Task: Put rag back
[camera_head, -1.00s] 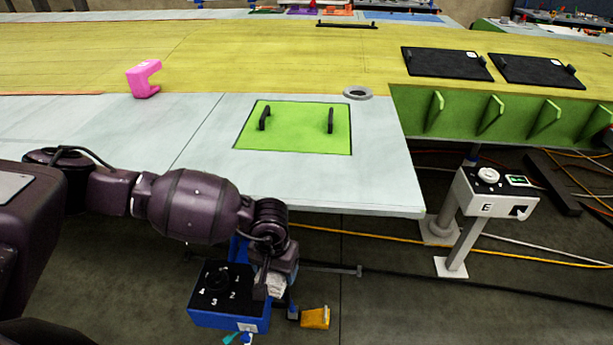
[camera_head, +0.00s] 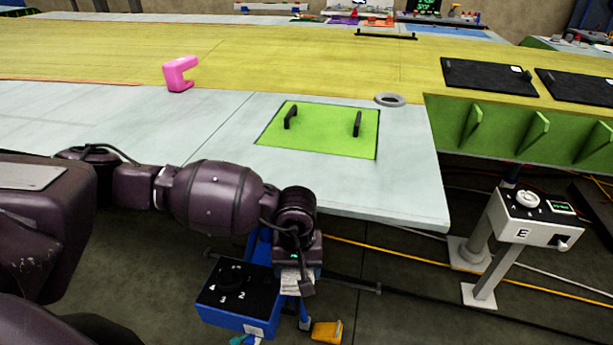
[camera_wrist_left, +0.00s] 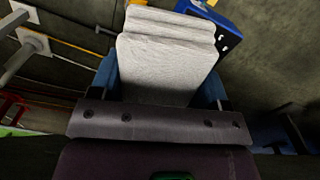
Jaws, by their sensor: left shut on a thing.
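A folded white rag (camera_wrist_left: 165,70) is held between the two blue fingers of my left gripper in the left wrist view. In the head view my left gripper (camera_head: 296,284) hangs below the front edge of the table, and the rag (camera_head: 291,281) shows as a small pale patch there. The gripper is shut on the rag, just right of a blue box (camera_head: 232,318) with a black numbered top. I cannot tell whether the rag touches anything else. My right gripper is not in view.
The pale and yellow wing surface (camera_head: 395,190) lies just above the gripper. It carries a green panel (camera_head: 325,130) with two handles, a pink clamp (camera_head: 180,73) and a grey ring (camera_head: 390,100). A yellow block (camera_head: 327,332) and a white control post (camera_head: 530,228) stand lower right.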

